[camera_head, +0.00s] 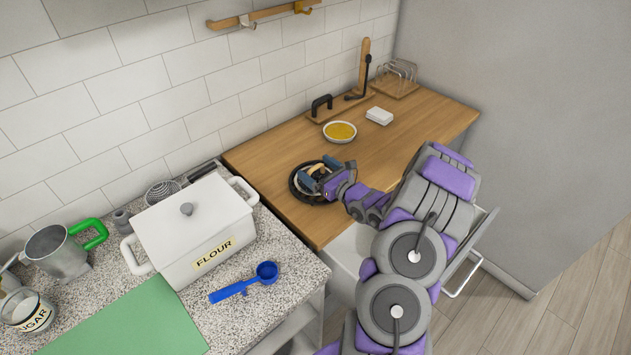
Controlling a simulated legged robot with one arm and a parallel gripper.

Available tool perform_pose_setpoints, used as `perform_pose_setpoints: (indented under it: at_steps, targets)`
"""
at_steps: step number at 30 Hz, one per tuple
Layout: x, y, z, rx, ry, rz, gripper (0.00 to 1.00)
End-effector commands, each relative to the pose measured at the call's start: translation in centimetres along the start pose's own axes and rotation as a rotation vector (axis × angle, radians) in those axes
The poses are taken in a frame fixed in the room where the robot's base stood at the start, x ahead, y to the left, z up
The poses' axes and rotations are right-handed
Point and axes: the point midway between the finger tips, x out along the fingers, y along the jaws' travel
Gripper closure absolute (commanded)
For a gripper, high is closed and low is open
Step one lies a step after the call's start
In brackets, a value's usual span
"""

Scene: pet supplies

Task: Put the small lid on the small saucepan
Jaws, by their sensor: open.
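My gripper (319,173) reaches down over the wooden counter with its blue-tipped fingers apart. Below it lies a round item with a dark rim (297,193) and a paler middle. The fingers cover much of it, and I cannot tell whether it is the small lid, the small saucepan, or one on the other. I also cannot tell whether the fingers touch it. No other clear saucepan or lid of that size shows.
A bowl of yellow food (340,131) and a white block (379,116) stand behind my gripper. The white flour bin (195,228) stands left on the speckled counter, with a blue scoop (245,282) in front. An open drawer (478,252) juts out beside my arm.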

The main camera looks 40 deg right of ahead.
Motion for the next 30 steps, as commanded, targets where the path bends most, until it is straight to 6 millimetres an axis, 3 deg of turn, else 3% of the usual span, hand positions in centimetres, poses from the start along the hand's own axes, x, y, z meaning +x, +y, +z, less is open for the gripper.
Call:
perform_pose_setpoints:
  at_steps: [11,27,30]
  targets:
    - [0.92,0.12,0.04,0.001,0.0,-0.001,0.02]
    - [0.9,0.13,0.0,0.001,0.001,0.0,0.54]
    - [0.9,0.13,-0.01,0.001,0.001,0.0,0.58]
